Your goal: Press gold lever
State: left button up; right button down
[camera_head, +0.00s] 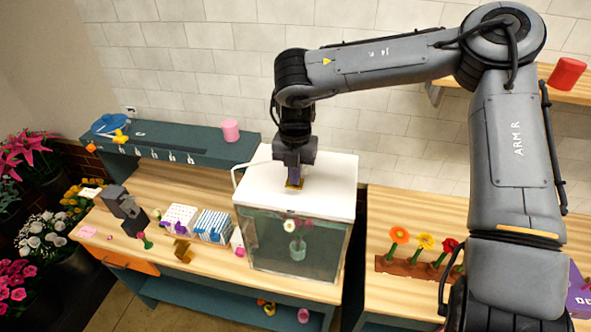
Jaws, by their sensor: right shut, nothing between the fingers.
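My right gripper (294,181) points down at the top of the white-lidded tank (330,194), with its fingers shut and empty. A small gold piece (295,185) shows right at the fingertips on the lid. It looks like the gold lever, but the gripper hides most of it and I cannot tell whether it is pressed down. A separate gold-brown bracket (182,251) stands on the wooden counter left of the tank. My left gripper is not in view.
A vase with flowers (297,248) is inside the glass tank. White and blue racks (212,226) and a dark grey device (124,208) stand on the left counter. A pink cup (230,130) is on the teal shelf. Potted flowers (398,236) stand at right.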

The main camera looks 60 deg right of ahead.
notch_tip(320, 180, down, 3)
jog(key=shift+r+b, duration=0.1)
jog(key=shift+b, duration=0.45)
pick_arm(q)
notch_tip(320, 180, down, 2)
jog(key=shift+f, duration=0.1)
pick_arm(e)
jog(key=shift+s, duration=0.1)
jog(key=r+p, duration=0.1)
jog(key=r, duration=0.1)
jog(key=a+r+p, duration=0.1)
jog(key=r+p, duration=0.1)
jog(key=shift+r+p, duration=0.1)
jog(key=shift+p, duration=0.2)
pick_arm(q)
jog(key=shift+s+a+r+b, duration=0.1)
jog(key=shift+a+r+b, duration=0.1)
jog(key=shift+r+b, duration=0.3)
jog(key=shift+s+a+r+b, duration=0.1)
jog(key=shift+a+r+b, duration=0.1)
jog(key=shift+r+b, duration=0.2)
pick_arm(e)
jog(key=s+a+r, duration=0.1)
jog(key=a+r, duration=0.2)
jog(key=r, duration=0.7)
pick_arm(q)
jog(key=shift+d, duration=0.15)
